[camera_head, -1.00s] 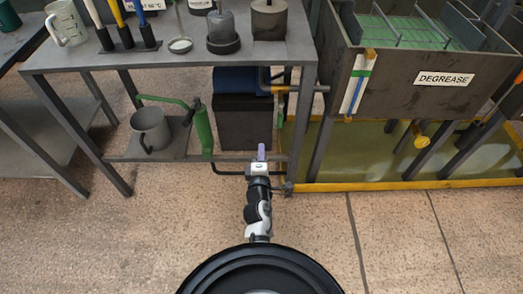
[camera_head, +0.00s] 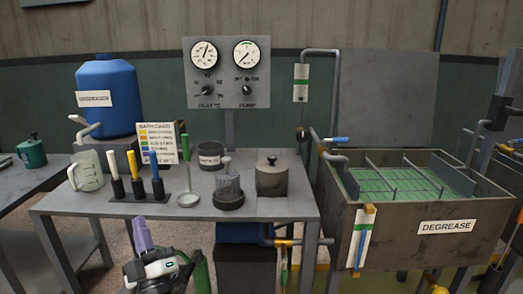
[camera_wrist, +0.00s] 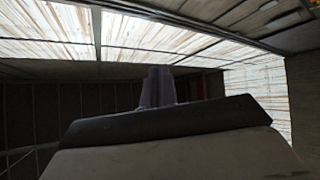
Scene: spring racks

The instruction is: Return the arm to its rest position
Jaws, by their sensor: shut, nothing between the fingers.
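My gripper (camera_head: 142,232) shows low in the head view, in front of the table's front edge, with its purple fingers pointing up. It is shut and empty. My white and black arm is folded below and beside it. In the wrist view the two purple fingers (camera_wrist: 158,86) stand together, with the roof and skylights behind them. Nothing is between them.
The grey table (camera_head: 255,209) holds a blue drum (camera_head: 108,90), a jug (camera_head: 87,171), several upright handled tools, a lidded pot (camera_head: 271,178) and a gauge panel (camera_head: 227,72). The DEGREASE tank (camera_head: 400,243) stands at right.

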